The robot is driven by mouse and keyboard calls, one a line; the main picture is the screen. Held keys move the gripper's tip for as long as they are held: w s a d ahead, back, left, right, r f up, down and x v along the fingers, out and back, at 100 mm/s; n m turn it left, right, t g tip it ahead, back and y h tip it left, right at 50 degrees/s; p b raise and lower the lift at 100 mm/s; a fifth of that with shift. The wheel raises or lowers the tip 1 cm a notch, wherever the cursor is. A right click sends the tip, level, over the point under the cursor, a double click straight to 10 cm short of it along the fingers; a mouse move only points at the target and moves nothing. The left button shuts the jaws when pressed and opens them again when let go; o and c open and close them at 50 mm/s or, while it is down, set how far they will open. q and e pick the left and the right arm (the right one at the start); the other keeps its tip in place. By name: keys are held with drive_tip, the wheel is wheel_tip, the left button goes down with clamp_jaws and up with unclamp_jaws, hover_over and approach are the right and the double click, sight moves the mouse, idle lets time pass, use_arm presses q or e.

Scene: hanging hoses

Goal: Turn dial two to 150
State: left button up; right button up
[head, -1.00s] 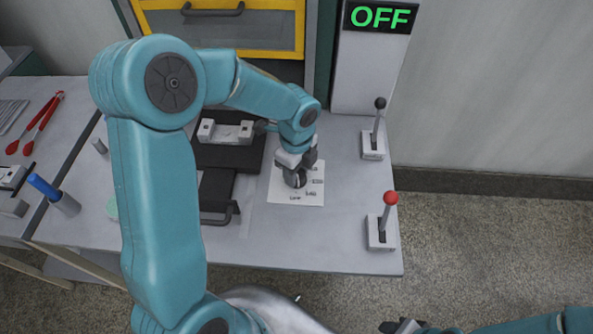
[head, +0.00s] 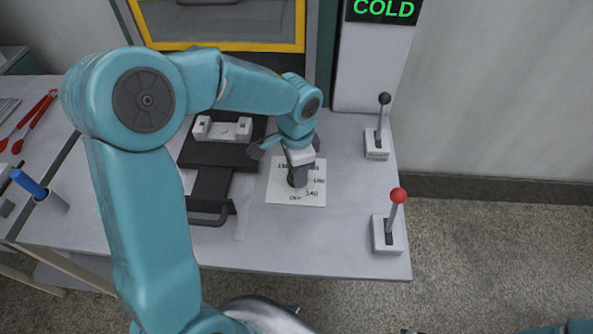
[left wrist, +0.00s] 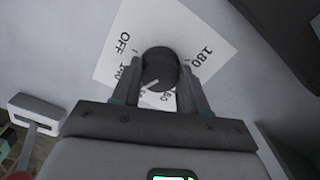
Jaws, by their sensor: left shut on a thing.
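A dark round dial (head: 298,178) stands on a white card (head: 283,190) on the bench. My left gripper (head: 298,168) reaches down over it. In the left wrist view, its two fingers (left wrist: 160,85) sit on either side of the dial (left wrist: 160,64) and are shut on it. The dial's white mark points down and left there, roughly between the 140 label and a partly hidden label ending in 60. OFF and 180 also show on the card (left wrist: 165,22). A black display (head: 383,10) reads COLD in green. Only a sliver of my right gripper (head: 408,331) shows at the bottom edge.
Two levers stand right of the card, one with a black knob (head: 384,99) and one with a red knob (head: 398,195). A dark fixture (head: 215,160) lies to the left. A blue-handled tool (head: 30,184) and red tongs (head: 36,118) are farther left.

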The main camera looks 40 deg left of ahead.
use_arm(q)
drive_tip(key=shift+w+r+n+b, duration=0.15)
drive_tip(key=shift+n+b, duration=0.55)
drive_tip(key=shift+n, duration=1.4)
drive_tip(key=shift+r, duration=0.1)
drive_tip(key=o, duration=0.9)
drive_tip(key=shift+c, duration=0.2)
drive_tip(key=shift+o, duration=1)
wheel_tip(320, 180, up, 16)
drive_tip(key=p, duration=0.1)
drive_tip(key=shift+s+p, duration=0.2)
drive_tip(key=shift+p, duration=0.1)
